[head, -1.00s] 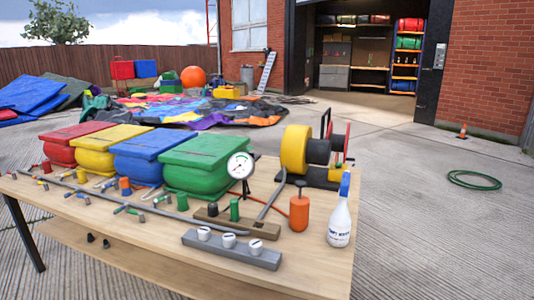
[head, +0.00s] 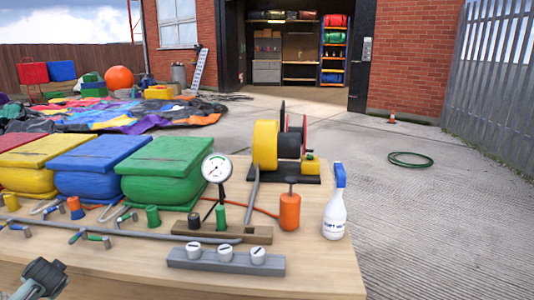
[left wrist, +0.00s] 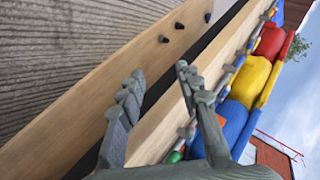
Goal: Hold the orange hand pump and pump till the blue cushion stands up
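The orange hand pump (head: 289,211) stands upright on the table near its right end, with a dark handle on top and an orange hose behind it. The blue cushion (head: 92,164) sits between the yellow and green ones, squat and bulging below a flat top. My left gripper (head: 42,276) is at the lower left of the head view, by the table's front edge, far from the pump. In the left wrist view the left gripper (left wrist: 155,85) is open, its fingers apart with nothing between them. It faces the table edge. My right gripper is not in view.
On the wooden table (head: 310,275) are a white spray bottle (head: 335,212) close right of the pump, a round gauge (head: 216,168), a grey block with white knobs (head: 226,260), and a yellow-and-black reel (head: 266,146). Grey pipes and fittings run along the cushions' front.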

